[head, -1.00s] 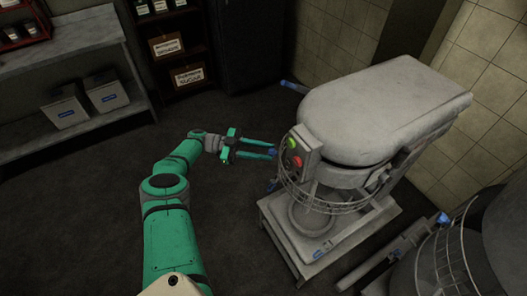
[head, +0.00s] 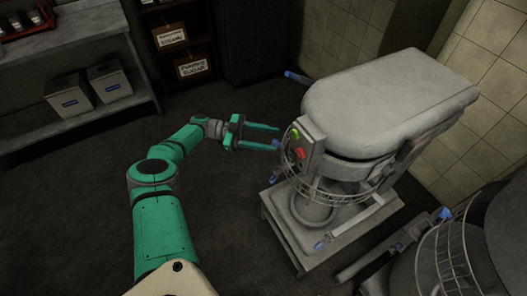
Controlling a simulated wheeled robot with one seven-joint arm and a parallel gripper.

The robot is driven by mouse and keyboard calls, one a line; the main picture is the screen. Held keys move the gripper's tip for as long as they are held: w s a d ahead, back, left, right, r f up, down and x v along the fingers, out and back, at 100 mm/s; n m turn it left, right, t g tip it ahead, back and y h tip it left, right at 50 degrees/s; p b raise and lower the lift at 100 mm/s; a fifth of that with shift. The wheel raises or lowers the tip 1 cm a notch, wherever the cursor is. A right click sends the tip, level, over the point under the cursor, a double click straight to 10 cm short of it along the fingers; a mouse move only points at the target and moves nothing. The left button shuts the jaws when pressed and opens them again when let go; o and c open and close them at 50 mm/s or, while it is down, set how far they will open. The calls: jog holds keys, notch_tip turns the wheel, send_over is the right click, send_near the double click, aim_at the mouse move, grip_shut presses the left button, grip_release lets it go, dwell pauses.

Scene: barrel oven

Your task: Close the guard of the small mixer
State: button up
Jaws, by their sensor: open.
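The small mixer (head: 385,100) is a grey machine standing on a low stand at the right of the head view. Its wire guard (head: 335,188) curves round the front below the mixer head, above the bowl area. A control box with a green and a red button (head: 301,152) sits on the mixer's front left. My gripper (head: 279,136) is open and empty, its two green fingers pointing right. The fingertips are just left of the control box and up and left of the guard. I cannot tell whether they touch anything.
A larger machine with its own wire guard (head: 455,255) stands at the bottom right. A metal shelf with two grey bins (head: 110,82) is at the left. A tiled wall is behind the mixer. The dark floor (head: 80,220) is clear at the lower left.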

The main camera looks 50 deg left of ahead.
jog(key=s+d+r, duration=0.9)
jog(key=s+r, duration=0.1)
jog(key=shift+s, duration=0.35)
dwell(0.3)
